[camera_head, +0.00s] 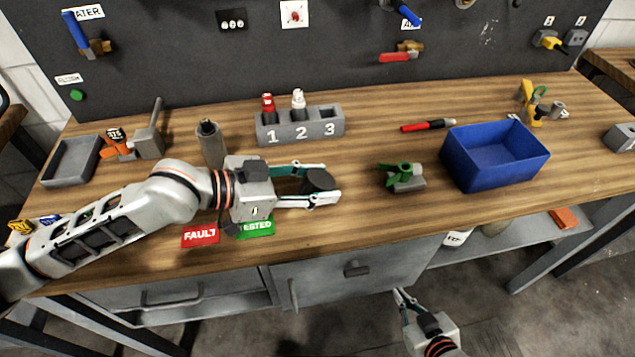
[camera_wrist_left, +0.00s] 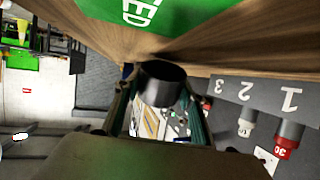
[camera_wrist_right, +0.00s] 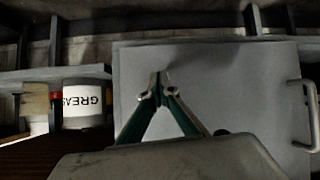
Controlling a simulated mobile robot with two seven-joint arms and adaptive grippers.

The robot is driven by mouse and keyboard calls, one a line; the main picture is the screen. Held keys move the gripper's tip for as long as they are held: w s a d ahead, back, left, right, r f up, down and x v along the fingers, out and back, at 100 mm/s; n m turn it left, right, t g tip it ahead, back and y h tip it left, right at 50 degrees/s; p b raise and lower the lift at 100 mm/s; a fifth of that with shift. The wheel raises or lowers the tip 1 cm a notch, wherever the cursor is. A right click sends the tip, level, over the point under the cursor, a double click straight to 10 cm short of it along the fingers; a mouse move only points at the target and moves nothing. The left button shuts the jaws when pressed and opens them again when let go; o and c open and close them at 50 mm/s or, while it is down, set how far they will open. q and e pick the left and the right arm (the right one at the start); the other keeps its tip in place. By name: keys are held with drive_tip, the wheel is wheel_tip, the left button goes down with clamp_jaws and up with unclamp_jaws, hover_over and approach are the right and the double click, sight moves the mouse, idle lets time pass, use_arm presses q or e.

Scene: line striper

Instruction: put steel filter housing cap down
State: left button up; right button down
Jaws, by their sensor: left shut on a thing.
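The steel filter housing cap (camera_head: 318,181) is a dark, short round piece. My left gripper (camera_head: 322,183) is shut on it, with one finger on each side, over the middle of the wooden bench. In the left wrist view the cap (camera_wrist_left: 161,84) sits between the fingertips; whether it touches the bench top is hard to tell. My right gripper (camera_head: 398,293) is low in front of the bench, away from the cap. In the right wrist view its fingertips (camera_wrist_right: 158,88) meet with nothing between them.
A grey numbered holder (camera_head: 300,127) with two bottles stands behind the cap. A grey cylinder (camera_head: 210,143) stands near my left arm. A green-handled valve (camera_head: 403,176) and a blue bin (camera_head: 495,155) are to the right. Red FAULT (camera_head: 200,235) and green TESTED (camera_head: 256,228) labels lie in front.

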use_arm(q)
drive_tip(key=shift+f, duration=0.1)
drive_tip(key=o, duration=1.1)
drive_tip(key=v, duration=1.2)
